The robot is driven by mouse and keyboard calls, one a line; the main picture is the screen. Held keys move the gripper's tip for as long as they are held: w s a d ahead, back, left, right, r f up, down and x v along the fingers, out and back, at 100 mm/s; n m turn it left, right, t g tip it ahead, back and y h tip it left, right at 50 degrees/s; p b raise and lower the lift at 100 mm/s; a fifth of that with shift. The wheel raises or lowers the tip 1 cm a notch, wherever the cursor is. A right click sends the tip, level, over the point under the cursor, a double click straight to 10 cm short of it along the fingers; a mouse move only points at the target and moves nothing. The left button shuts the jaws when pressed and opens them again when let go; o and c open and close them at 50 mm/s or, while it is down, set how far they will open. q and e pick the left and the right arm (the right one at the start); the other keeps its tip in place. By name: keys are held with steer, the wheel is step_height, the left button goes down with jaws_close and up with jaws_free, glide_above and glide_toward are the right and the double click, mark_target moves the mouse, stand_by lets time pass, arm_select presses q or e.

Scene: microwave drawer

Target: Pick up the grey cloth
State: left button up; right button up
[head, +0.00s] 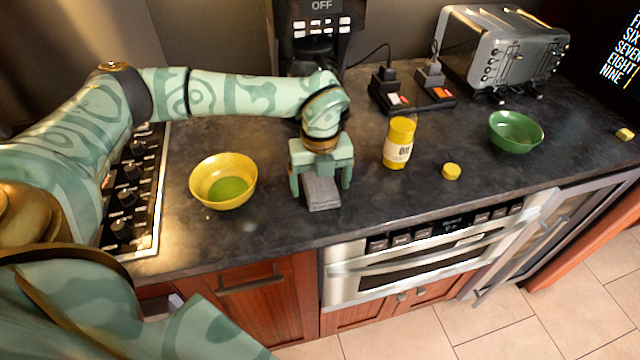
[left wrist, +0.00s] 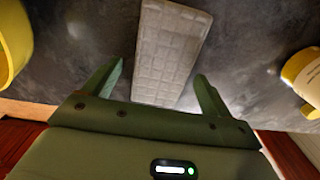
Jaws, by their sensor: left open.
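The grey cloth (head: 322,193) lies on the dark countertop, a flat strip with a grid pattern in the left wrist view (left wrist: 168,50). My left gripper (head: 321,187) is above the near part of the counter, pointing down. Its fingers (left wrist: 160,85) are open, one on each side of the cloth, with gaps between them and its edges in the left wrist view. The part of the cloth nearest the palm is hidden by the gripper body in that view. My right gripper is not seen.
A yellow bowl (head: 208,204) stands left of the gripper. A yellow bottle (head: 399,138) and small yellow lid (head: 452,171) are to the right, with a green bowl (head: 516,139) farther right. A coffee machine (head: 345,30) stands behind. The oven drawer (head: 420,262) is below the counter edge.

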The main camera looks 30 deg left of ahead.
mark_target(321, 183)
arm_select(q)
steer(key=c, duration=1.1)
steer(key=shift+r, duration=0.1)
steer(key=shift+r, duration=0.25)
step_height(321, 183, up, 3)
steer(key=shift+f+p, duration=0.15)
steer(key=shift+p, duration=0.45)
steer(key=s+a+r, duration=0.1)
steer(key=s+r, duration=0.2)
steer(key=s, duration=0.1)
steer(key=s+r+p, duration=0.1)
steer(key=s+r, duration=0.2)
steer(key=s, duration=0.2)
steer(key=s+a+r+p, duration=0.1)
steer(key=s+r, duration=0.2)
steer(key=s, duration=0.1)
steer(key=shift+s+a+r, duration=0.3)
steer(key=shift+s+a, duration=0.05)
steer(key=shift+s, duration=0.05)
